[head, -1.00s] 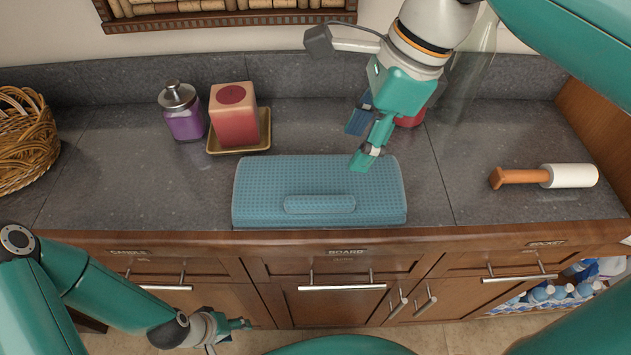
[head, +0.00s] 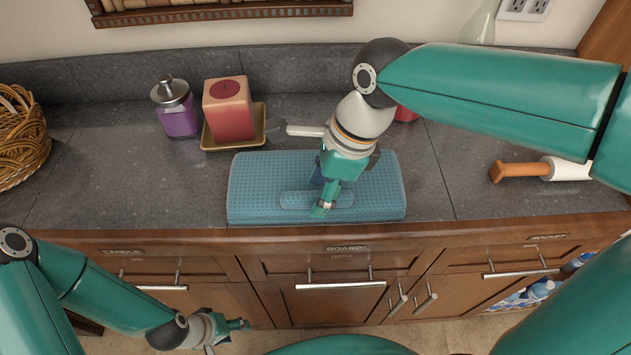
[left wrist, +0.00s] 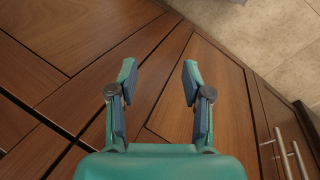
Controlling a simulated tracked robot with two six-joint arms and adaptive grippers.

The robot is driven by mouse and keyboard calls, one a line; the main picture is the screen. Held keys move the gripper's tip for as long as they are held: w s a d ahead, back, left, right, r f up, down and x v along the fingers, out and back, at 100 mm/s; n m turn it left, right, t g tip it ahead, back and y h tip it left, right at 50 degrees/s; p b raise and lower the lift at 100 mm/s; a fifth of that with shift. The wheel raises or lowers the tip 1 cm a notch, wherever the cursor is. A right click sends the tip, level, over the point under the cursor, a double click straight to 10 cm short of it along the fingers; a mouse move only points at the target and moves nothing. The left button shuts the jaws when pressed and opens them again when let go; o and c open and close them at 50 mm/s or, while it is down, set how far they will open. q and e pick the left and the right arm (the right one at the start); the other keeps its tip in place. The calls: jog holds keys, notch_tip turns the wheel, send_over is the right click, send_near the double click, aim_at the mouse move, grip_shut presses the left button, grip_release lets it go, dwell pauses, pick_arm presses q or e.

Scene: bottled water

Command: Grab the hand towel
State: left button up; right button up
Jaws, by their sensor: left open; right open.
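The hand towel (head: 250,190) is a blue, waffle-textured folded cloth lying flat at the front edge of the counter, with a small raised strip (head: 290,200) on its front part. My right gripper (head: 322,196) is open over the front middle of the towel, beside the right part of the strip. I cannot tell whether its fingers touch the cloth. My left gripper (head: 238,332) is low in front of the cabinets. It also shows in the left wrist view (left wrist: 157,85), open and empty, facing brown cabinet wood.
On the counter (head: 450,150), a red candle (head: 229,110) on a gold tray (head: 263,120) and a purple jar (head: 176,112) stand behind the towel. A wicker basket (head: 20,140) is at left, a white roller with wooden handle (head: 520,172) at right. Cabinet handles (head: 340,285) stick out below.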

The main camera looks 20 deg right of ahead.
jog(key=shift+a+f, duration=0.1)
jog(key=shift+f, duration=0.15)
grip_shut()
jog(key=shift+r, duration=0.15)
dwell(0.4)
